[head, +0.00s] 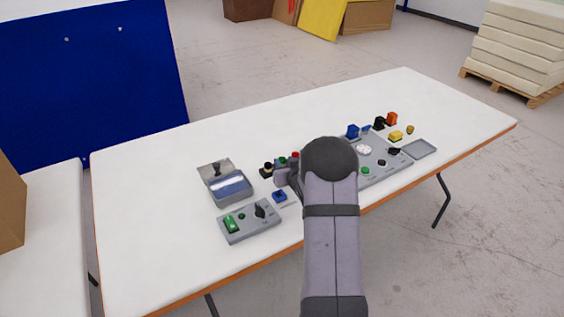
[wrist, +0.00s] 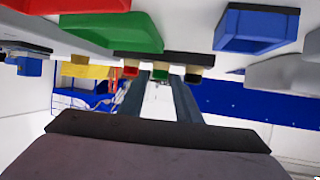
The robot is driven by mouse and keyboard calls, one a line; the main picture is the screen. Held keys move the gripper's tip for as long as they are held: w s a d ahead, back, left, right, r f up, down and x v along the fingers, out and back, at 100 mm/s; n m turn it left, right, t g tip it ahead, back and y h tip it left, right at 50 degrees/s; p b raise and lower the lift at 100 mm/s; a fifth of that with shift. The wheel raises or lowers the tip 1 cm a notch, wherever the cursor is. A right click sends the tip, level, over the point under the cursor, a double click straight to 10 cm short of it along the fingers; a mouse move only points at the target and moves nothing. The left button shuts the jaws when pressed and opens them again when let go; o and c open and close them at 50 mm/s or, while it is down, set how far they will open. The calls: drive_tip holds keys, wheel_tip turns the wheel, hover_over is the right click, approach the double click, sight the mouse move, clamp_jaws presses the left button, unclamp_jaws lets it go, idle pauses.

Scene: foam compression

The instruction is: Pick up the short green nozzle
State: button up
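The green nozzle (wrist: 162,73) stands in a dark rack (wrist: 150,58) between a red nozzle (wrist: 131,70) and a black nozzle (wrist: 193,74). The wrist view appears upside down. My gripper (wrist: 160,82) is open, with its two fingers apart and pointing at the rack. The green nozzle shows between the fingertips. I cannot tell whether they touch it. In the head view the green nozzle (head: 283,160) sits in the row just behind my gripper, whose fingers are mostly hidden by my arm.
A control panel (head: 262,228) with a green switch and a small blue block (head: 280,195) lie in front of the rack. A grey container (head: 231,188) stands to the left. A larger panel (head: 380,168) and several coloured parts are right. The white table's left side is clear.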

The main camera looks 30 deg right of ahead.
drive_tip(key=shift+x, duration=1.1)
clamp_jaws()
drive_tip(key=shift+r, duration=0.1)
